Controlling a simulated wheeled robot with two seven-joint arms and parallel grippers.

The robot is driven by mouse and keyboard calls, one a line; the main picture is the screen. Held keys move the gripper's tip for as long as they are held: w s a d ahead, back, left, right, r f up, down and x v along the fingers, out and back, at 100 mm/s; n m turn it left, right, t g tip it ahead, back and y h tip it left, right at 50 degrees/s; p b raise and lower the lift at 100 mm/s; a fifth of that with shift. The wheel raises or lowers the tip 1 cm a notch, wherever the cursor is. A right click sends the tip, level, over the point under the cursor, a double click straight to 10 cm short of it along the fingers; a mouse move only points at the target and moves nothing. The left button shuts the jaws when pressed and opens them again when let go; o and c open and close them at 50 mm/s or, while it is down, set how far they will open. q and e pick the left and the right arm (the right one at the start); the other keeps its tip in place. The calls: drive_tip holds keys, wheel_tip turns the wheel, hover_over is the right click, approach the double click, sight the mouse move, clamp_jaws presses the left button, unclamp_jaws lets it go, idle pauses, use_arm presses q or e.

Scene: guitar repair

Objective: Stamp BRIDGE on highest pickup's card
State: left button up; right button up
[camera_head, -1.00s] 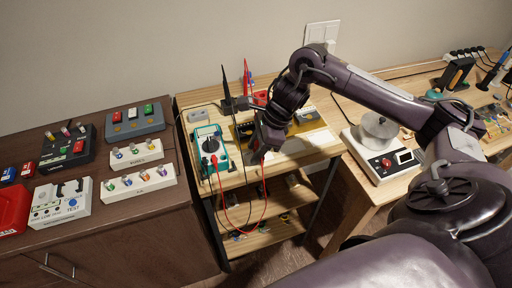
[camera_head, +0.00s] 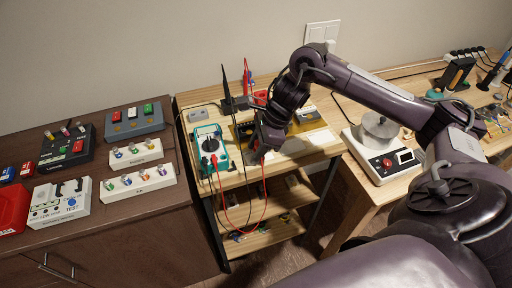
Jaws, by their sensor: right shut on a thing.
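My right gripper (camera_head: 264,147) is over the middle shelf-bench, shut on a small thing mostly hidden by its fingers. A red test lead (camera_head: 264,190) runs up to it, so the thing appears to be a red probe. The teal multimeter (camera_head: 211,150) stands just left of the gripper. A gold-brown mat (camera_head: 243,131) is partly hidden behind my arm. The pickups and a BRIDGE stamp cannot be made out. My left gripper is out of view.
A black upright probe (camera_head: 225,82) and a red item (camera_head: 261,97) stand at the bench's back. The left cabinet holds a white tester (camera_head: 60,203) and racks of coloured parts (camera_head: 138,182). A winder-like machine (camera_head: 380,150) stands on the right table.

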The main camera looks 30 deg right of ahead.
drive_tip(key=shift+s+f, duration=0.1)
drive_tip(key=shift+r+p, duration=2.3)
drive_tip(key=shift+r, duration=1.3)
